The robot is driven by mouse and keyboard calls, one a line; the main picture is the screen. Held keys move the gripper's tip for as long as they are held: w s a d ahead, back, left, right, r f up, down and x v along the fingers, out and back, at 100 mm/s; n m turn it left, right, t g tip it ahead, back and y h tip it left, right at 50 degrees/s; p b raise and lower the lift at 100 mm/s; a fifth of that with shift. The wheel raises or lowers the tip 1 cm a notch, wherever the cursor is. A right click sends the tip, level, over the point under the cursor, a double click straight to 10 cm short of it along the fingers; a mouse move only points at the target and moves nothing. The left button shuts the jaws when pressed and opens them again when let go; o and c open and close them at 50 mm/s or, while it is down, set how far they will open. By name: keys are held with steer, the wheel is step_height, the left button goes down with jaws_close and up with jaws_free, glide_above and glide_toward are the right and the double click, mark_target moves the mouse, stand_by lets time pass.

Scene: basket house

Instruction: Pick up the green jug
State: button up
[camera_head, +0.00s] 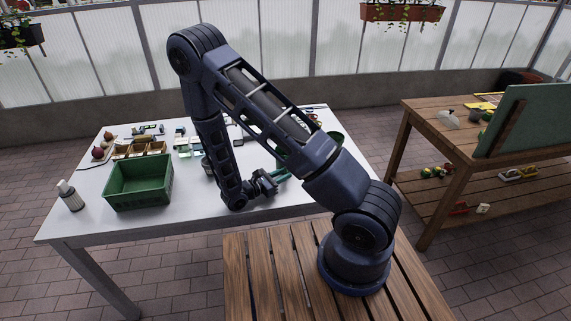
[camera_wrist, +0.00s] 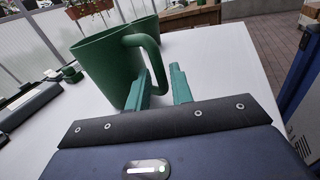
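The green jug (camera_wrist: 105,70) stands upright on the white table in the wrist view, its handle (camera_wrist: 150,52) turned toward me. My gripper (camera_wrist: 162,88) has its two teal fingers apart, with the lower end of the handle at the gap between them. I cannot tell whether either finger touches the handle. In the head view my gripper (camera_head: 282,175) is low over the right part of the table, and my arm hides most of the jug there.
A green crate (camera_head: 139,183) and a soap bottle (camera_head: 70,195) stand at the table's left. Small items and wooden boxes (camera_head: 140,150) lie farther back. The white tabletop (camera_head: 200,205) is clear at the front.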

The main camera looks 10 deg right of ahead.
steer(key=shift+x, duration=1.75)
jaws_close()
steer(key=shift+r, duration=0.2)
step_height(320, 180, up, 19)
steer(key=shift+r, duration=0.2)
stand_by(0.4)
